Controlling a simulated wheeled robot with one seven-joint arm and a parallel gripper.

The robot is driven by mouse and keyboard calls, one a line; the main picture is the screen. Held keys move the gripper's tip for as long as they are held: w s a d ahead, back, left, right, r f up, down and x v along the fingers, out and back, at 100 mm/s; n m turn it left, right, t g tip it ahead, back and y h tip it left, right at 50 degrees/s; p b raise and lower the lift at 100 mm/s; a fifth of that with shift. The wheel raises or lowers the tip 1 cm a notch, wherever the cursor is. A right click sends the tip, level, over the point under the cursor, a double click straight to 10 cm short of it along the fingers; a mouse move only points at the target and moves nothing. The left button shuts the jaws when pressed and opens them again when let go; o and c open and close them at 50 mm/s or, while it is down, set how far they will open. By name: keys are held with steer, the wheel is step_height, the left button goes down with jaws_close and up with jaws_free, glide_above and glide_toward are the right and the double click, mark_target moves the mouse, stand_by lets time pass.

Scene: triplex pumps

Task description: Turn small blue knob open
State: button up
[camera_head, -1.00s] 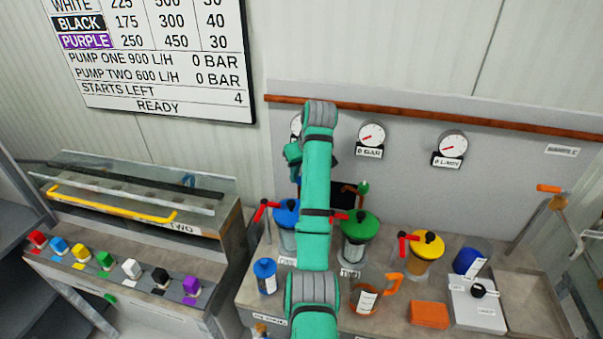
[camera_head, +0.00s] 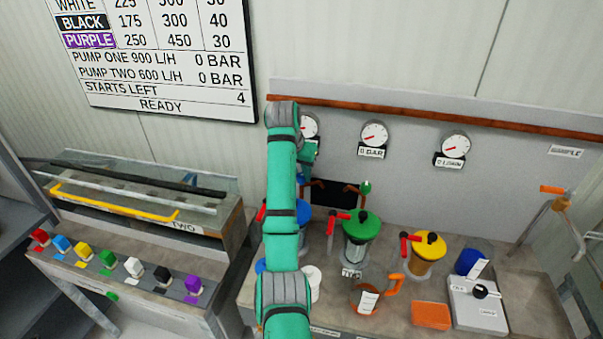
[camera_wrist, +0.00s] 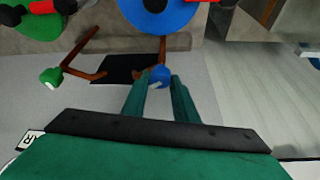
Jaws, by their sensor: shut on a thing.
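The small blue knob (camera_wrist: 159,75) shows in the wrist view at the end of a brown pipe, beside a dark opening in the grey panel. My gripper (camera_wrist: 161,82) has a green finger on each side of it and is shut on it. In the head view my arm hides the knob and the fingertips. How far the knob is turned I cannot tell.
A similar green knob (camera_head: 365,187) stands on another pipe right of the dark opening (camera_head: 335,194). Pots with blue (camera_head: 305,214), green (camera_head: 361,224) and yellow (camera_head: 430,244) lids stand below. Gauges (camera_head: 374,134) hang on the panel.

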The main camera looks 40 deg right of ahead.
steer(key=m, duration=0.1)
steer(key=m+g, duration=0.1)
steer(key=m, duration=0.1)
steer(key=shift+w+r+m+h, duration=0.1)
steer(key=shift+w+m+h, duration=0.1)
steer(key=shift+m+h, duration=0.1)
steer(key=shift+m+g, duration=0.7)
steer(key=shift+m, duration=0.8)
steer(key=o, duration=1)
steer(key=v, duration=1)
steer(key=shift+w+a+r, duration=0.15)
steer(key=shift+a+r, duration=0.1)
steer(key=shift+r, duration=0.05)
